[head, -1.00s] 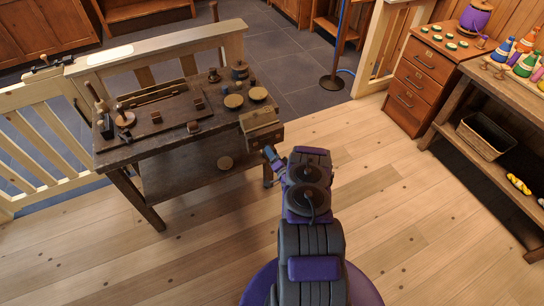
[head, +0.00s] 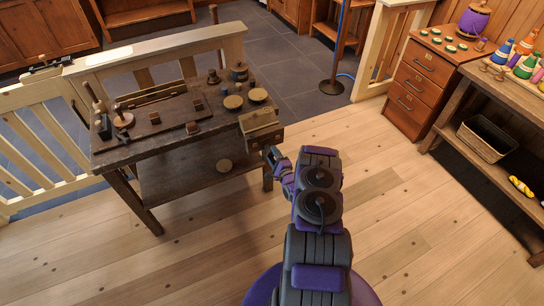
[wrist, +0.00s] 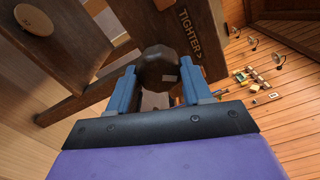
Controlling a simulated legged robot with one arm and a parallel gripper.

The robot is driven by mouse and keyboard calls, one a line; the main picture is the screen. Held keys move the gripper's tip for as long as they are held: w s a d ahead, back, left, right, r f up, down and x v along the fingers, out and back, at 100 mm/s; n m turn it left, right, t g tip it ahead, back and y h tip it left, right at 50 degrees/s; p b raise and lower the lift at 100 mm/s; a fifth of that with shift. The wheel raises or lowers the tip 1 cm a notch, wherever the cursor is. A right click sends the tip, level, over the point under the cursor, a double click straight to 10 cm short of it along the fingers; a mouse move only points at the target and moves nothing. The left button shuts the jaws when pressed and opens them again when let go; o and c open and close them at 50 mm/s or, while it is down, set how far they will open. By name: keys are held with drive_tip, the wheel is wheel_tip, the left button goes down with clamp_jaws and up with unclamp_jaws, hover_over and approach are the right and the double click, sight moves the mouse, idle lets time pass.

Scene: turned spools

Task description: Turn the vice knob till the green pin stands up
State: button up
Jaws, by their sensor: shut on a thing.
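The vice (head: 262,129) is a wooden block at the right end of the dark workbench. In the wrist view, the dark, faceted vice knob (wrist: 161,68) sits between the two blue fingers of my gripper (wrist: 158,88). The fingers are shut on it from both sides. A light patch shows on the knob's face. The word "TIGHTER>" is marked on the wood beside it. In the head view my gripper (head: 274,160) is at the front of the vice, and my arm hides part of that area. I cannot make out the green pin in either view.
The workbench (head: 165,150) carries several small wooden pieces and discs. A drawer cabinet (head: 421,80) and a side bench (head: 500,93) with coloured cones stand at the right. The plank floor between is clear.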

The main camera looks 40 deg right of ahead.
drive_tip(key=shift+s+d+f+m, duration=0.2)
drive_tip(key=shift+d+m, duration=0.1)
drive_tip(key=shift+m, duration=0.6)
drive_tip(key=shift+a, duration=0.1)
drive_tip(key=o, duration=1)
drive_tip(key=shift+w, duration=0.15)
drive_tip(key=shift+o, duration=0.2)
drive_tip(key=shift+a, duration=0.1)
drive_tip(key=p+v, duration=0.5)
drive_tip(key=v, duration=1.2)
drive_tip(key=shift+f, duration=0.15)
